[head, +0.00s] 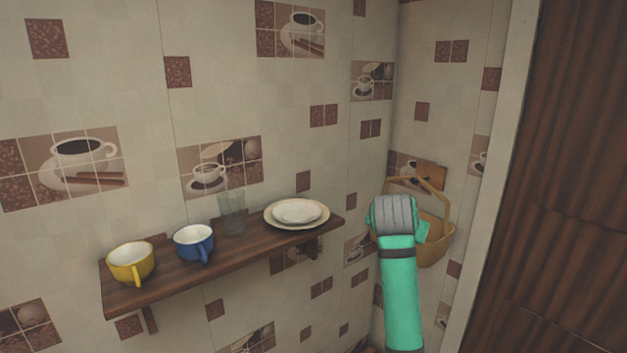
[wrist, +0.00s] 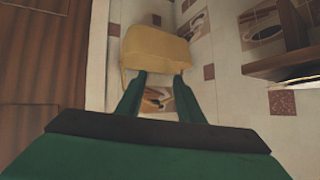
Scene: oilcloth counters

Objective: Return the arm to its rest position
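My arm (head: 401,290) is raised and reaches up from the bottom right of the head view, its grey wrist joint in front of a tan basket (head: 437,243). In the head view the arm hides most of my gripper and part of the basket. The basket (wrist: 155,46) appears just beyond the fingertips there. I cannot tell whether the fingers touch it.
A dark wooden wall shelf (head: 180,277) on the left holds a yellow cup (head: 130,262), a blue cup (head: 193,243), a clear glass (head: 232,213) and stacked plates (head: 297,213). A brown wooden panel (head: 570,180) stands at the right. Space between shelf and arm looks clear.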

